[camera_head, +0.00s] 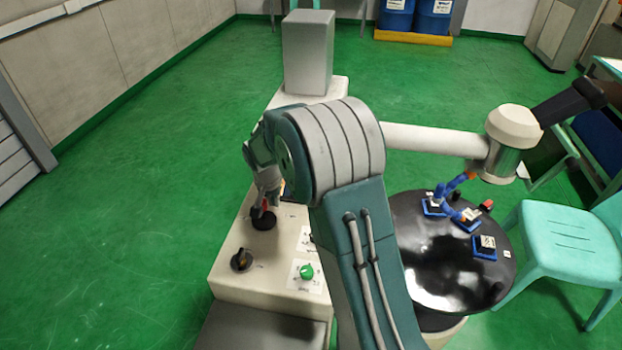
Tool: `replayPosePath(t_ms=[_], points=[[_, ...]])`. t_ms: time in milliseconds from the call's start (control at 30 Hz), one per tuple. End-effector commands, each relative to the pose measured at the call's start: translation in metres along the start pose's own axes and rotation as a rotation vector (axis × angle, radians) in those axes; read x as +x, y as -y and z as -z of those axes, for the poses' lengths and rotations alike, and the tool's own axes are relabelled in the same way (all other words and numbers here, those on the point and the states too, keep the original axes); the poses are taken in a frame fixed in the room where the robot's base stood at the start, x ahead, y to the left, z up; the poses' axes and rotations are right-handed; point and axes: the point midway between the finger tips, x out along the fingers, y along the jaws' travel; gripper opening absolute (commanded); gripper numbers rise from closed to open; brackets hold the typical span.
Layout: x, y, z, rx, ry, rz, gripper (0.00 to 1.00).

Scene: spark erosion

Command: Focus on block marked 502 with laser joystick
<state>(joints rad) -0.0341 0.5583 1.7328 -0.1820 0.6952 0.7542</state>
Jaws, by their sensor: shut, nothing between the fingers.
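A joystick with a round black base (263,222) stands on the pale console (226,280); a bit of red shows just above the base. My gripper (264,203) is shut and points down at the joystick's top; I cannot tell whether they touch, and my gripper partly hides the stick. Several small blocks with white labels sit on the round black table (440,270): one at the left (434,209), one in the middle (467,222), one in front (485,252). The labels are too small to read, so I cannot tell which is 502.
A black knob (242,260) and a green knob (307,271) sit on the console. A white horizontal arm with a grey head (499,159) hangs over the round table, near a blue segmented hose (452,187). A mint chair (562,243) stands right. Green floor at left is clear.

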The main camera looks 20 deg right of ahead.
Motion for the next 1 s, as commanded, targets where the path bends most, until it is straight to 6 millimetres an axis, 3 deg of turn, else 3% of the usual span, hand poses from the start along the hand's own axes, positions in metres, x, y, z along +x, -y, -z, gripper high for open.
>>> replayPosePath(t_ms=[600,1000], points=[[-0.053,0.000,0.011,0.000,-0.002,0.001,0.00],[-0.061,0.000,0.012,0.000,0.000,0.000,0.00]])
